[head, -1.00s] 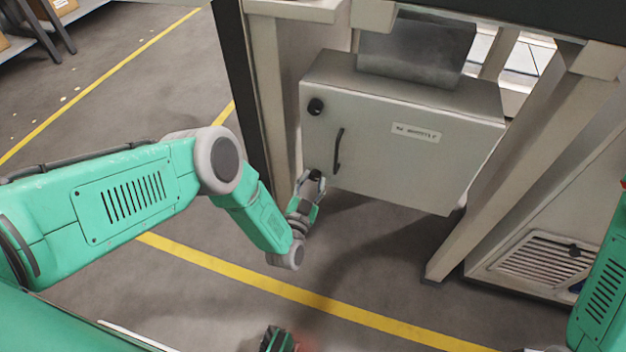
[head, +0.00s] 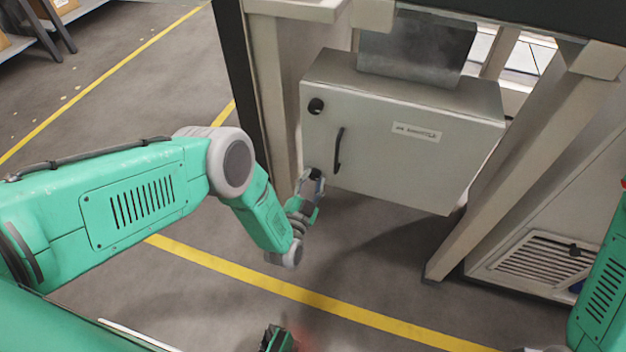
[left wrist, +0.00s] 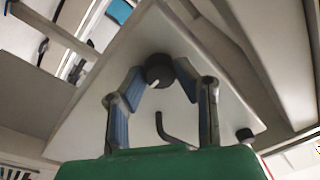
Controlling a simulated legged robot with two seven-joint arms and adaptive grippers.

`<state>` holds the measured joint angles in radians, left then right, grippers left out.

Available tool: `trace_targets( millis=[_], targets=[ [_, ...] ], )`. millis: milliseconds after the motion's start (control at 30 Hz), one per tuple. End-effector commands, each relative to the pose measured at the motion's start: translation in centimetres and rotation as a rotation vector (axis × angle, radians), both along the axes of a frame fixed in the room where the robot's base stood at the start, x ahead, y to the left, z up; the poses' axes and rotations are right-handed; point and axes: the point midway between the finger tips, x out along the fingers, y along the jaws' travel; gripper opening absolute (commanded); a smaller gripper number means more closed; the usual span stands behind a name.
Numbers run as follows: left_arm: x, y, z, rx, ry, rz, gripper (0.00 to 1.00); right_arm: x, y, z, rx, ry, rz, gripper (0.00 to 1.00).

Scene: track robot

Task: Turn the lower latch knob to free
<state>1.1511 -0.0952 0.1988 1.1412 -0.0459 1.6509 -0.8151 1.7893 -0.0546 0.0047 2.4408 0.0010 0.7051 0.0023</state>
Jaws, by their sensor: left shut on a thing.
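The lower latch knob (head: 315,174) is a black round knob at the lower left corner of the pale grey cabinet door (head: 400,160). My left gripper (head: 312,180) is at this knob, and its fingers partly hide it in the head view. In the left wrist view, the two fingers of my left gripper (left wrist: 161,80) are shut on the lower knob (left wrist: 160,70), one on each side. A short white mark shows on the knob's face, slanted. The upper latch knob (head: 316,106) sits above, near the door's top left corner, untouched.
A dark bar handle (head: 338,150) stands out from the door between the two knobs, close to my left gripper. Beige frame posts (head: 275,100) flank the cabinet.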

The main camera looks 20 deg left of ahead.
Motion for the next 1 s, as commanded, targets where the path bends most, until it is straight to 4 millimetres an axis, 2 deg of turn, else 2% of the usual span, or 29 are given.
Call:
trace_targets(
  millis=[33,67,100,400,533,1000],
  targets=[
    [-0.4,0.0,-0.6,0.001,0.018,-0.001,0.0,0.0,0.0,0.0,0.0,0.0,0.0,0.4],
    [-0.4,0.0,-0.6,0.001,0.018,-0.001,0.37,0.0,0.0,0.0,0.0,0.0,0.0,0.4],
    [-0.4,0.0,-0.6,0.001,0.017,-0.002,0.47,0.0,0.0,0.0,0.0,0.0,0.0,0.4],
    [-0.3,0.0,-0.2,-0.001,0.007,-0.001,0.47,0.0,0.0,0.0,0.0,-0.001,0.0,0.4],
    [-1.1,0.0,-0.3,-0.001,0.008,-0.002,0.47,-0.2,0.0,0.0,0.0,-0.002,0.0,0.4],
    [-10.1,0.3,-1.2,0.001,0.012,-0.002,0.47,-0.1,0.0,0.1,0.0,-0.003,0.0,0.4]
  ],
)
